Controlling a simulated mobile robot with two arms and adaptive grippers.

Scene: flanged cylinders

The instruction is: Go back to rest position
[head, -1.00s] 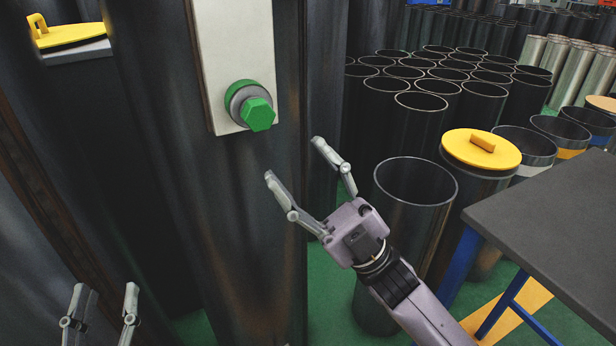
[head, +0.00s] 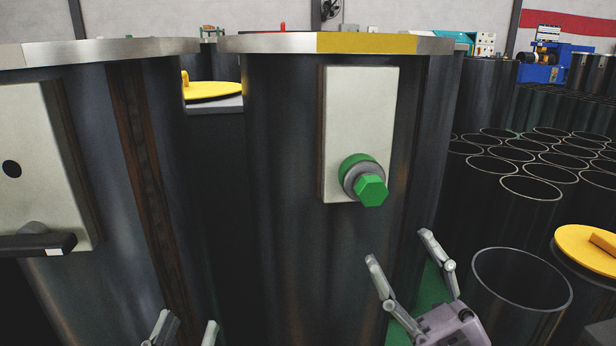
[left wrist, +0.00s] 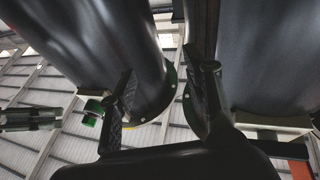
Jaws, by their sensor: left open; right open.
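My left gripper (head: 185,328) is at the bottom edge of the head view, with only its fingertips showing. It is open and empty, in front of the dark cylinders. The left wrist view shows its two dark fingers (left wrist: 160,90) spread apart with nothing between them. My right gripper (head: 400,248) is open and empty, below and to the right of a green knob (head: 371,190), apart from it. The knob sits on a white plate (head: 350,105) on a large flanged cylinder (head: 285,200). The green knob also shows in the left wrist view (left wrist: 93,108).
Another large cylinder (head: 100,140) stands at left, with a white plate and black handle (head: 38,245). Several open dark tubes (head: 530,205) crowd the right, one with a yellow lid (head: 590,248). A yellow lid (head: 212,90) shows between the large cylinders.

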